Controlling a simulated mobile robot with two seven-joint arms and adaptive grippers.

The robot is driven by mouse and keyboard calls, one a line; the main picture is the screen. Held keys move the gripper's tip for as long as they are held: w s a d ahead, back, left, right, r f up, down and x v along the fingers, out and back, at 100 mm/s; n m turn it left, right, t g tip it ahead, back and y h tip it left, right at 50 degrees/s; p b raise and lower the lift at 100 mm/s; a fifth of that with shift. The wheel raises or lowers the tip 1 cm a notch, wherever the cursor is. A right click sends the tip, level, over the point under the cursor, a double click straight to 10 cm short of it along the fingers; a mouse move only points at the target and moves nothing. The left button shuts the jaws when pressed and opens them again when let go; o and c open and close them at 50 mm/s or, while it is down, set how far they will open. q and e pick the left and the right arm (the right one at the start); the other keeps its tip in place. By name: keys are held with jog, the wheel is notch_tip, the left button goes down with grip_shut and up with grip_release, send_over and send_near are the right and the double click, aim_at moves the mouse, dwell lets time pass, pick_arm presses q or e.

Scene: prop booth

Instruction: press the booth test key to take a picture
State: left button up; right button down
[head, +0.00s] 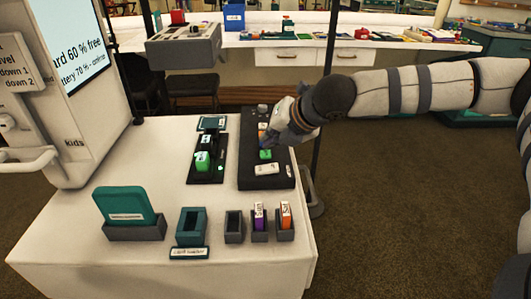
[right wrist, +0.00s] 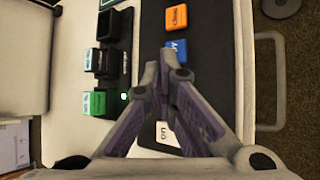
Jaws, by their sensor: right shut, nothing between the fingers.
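A dark key panel (head: 246,180) lies on the white table, bearing coloured keys. A green key (head: 265,155) and a white key (head: 266,169) show at its near end. In the right wrist view an orange key (right wrist: 176,18), a blue key (right wrist: 176,48) and the white key (right wrist: 176,133) show on the panel. No label clearly reads as test. My right gripper (head: 266,143) is shut and empty, fingertips over the panel just beyond the green key; contact cannot be told. In the wrist view its fingers (right wrist: 164,62) hide the green key. My left gripper is out of view.
A black charger-like unit (head: 205,172) with green blocks and a lit green lamp stands left of the panel. Grey holders with cards (head: 285,216) and a teal block (head: 125,207) line the front. A large white booth machine (head: 80,140) stands left.

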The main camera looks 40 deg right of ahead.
aim_at(269, 152)
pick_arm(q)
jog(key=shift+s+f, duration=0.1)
pick_arm(e)
jog(key=shift+f, duration=0.45)
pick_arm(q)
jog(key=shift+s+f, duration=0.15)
pick_arm(e)
jog(key=shift+f, duration=0.4)
dwell(0.3)
jog(key=shift+r, duration=0.1)
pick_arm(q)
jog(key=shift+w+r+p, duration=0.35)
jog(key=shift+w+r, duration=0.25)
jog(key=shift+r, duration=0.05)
pick_arm(e)
jog(key=shift+r, duration=0.75)
pick_arm(q)
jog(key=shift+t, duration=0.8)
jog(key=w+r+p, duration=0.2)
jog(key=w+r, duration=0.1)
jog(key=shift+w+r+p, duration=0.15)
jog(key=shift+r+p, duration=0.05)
jog(key=shift+p, duration=0.2)
pick_arm(e)
notch_tip(269, 152, up, 5)
jog(key=shift+f, duration=0.1)
